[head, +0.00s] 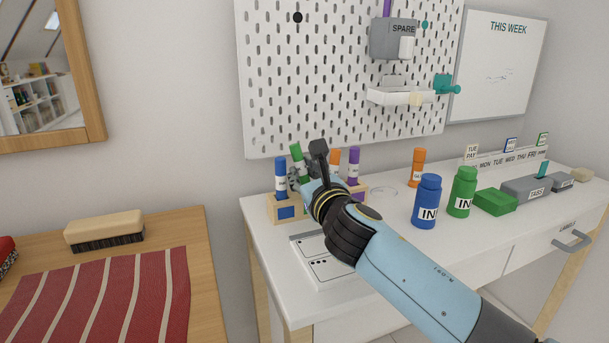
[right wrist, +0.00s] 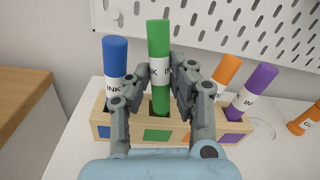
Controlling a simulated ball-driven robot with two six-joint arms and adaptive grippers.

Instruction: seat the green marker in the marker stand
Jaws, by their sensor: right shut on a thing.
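The green marker (head: 297,155) stands nearly upright between the fingers of my right gripper (head: 301,178), leaning a little left in the head view. In the right wrist view, my right gripper (right wrist: 153,82) is shut on the green marker (right wrist: 158,42). Its lower end is at the dark slot behind the green square of the wooden marker stand (right wrist: 131,134); how deep it sits I cannot tell. The stand (head: 272,206) is partly hidden by my gripper in the head view. My left gripper is not in view.
The stand holds a blue marker (right wrist: 115,60) left of the green one, and orange (right wrist: 227,72) and purple (right wrist: 258,82) markers to the right. Blue (head: 426,203) and green (head: 462,193) ink bottles stand right of my arm.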

